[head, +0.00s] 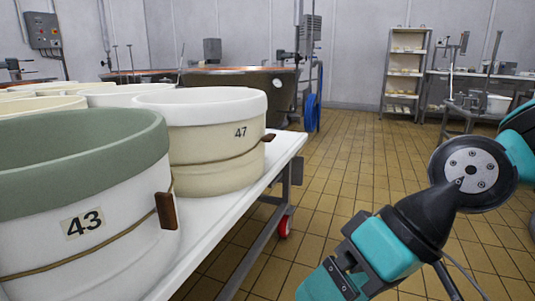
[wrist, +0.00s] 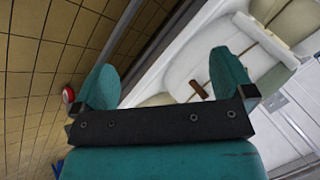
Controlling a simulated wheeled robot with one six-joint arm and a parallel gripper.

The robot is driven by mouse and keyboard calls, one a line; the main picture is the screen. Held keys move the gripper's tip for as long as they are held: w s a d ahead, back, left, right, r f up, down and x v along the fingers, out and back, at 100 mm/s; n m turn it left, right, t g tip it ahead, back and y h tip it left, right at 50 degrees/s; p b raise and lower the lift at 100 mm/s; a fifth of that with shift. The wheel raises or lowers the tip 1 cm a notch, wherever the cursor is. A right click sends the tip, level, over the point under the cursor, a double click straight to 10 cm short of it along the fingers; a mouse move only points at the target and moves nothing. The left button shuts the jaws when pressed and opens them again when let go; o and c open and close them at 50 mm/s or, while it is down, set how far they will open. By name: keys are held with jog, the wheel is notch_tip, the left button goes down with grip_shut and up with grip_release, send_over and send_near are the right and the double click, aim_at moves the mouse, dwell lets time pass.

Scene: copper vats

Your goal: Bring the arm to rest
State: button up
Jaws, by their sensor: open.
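My arm (head: 440,205) reaches in from the right edge of the head view and bends down over the tiled floor. My gripper shows in the wrist view (wrist: 166,85), with its two teal fingers spread apart and nothing between them. In the head view only part of the teal gripper body shows at the bottom, and its fingertips are out of the picture. The gripper is to the right of the white table and apart from the moulds on it.
A white wheeled table (head: 245,195) holds several round moulds, among them a green-rimmed one marked 43 (head: 80,215) and a cream one marked 47 (head: 210,140). A copper vat (head: 240,85) stands behind. A shelf rack (head: 404,70) is at the back. Open tiled floor (head: 345,150) lies between.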

jog(key=s+d+r+h+p, duration=0.3)
jog(key=s+d+h, duration=0.1)
jog(key=d, duration=0.3)
notch_tip(320, 180, up, 36)
jog(key=p, duration=3.6)
jog(key=shift+w+a+r+y, duration=0.15)
jog(key=shift+w+r+y, duration=0.05)
jog(key=shift+y, duration=0.1)
